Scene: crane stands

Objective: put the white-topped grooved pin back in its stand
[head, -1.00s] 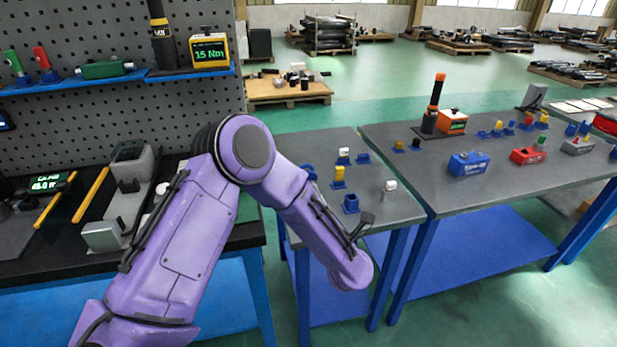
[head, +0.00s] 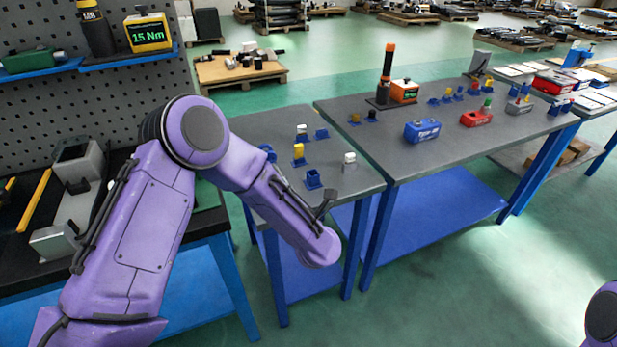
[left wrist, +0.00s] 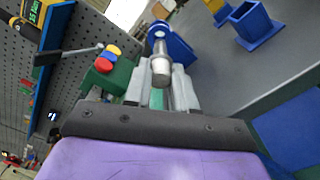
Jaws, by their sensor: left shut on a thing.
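In the left wrist view my left gripper (left wrist: 158,88) is shut on a silver stepped pin (left wrist: 161,68), which sticks out between the grey fingers. An empty square blue stand (left wrist: 256,24) is at upper right, apart from the gripper. In the head view an empty blue stand (head: 313,180) sits near the small table's front. My left gripper is hidden there behind my purple arm. My right gripper is out of view.
The small grey table (head: 345,187) also bears a white-topped piece (head: 349,158), a yellow-topped piece (head: 298,150), a white-topped piece in a blue stand (head: 302,130) and another blue stand (head: 321,133). A larger table (head: 380,148) stands to the right. A pegboard (head: 130,95) rises at left.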

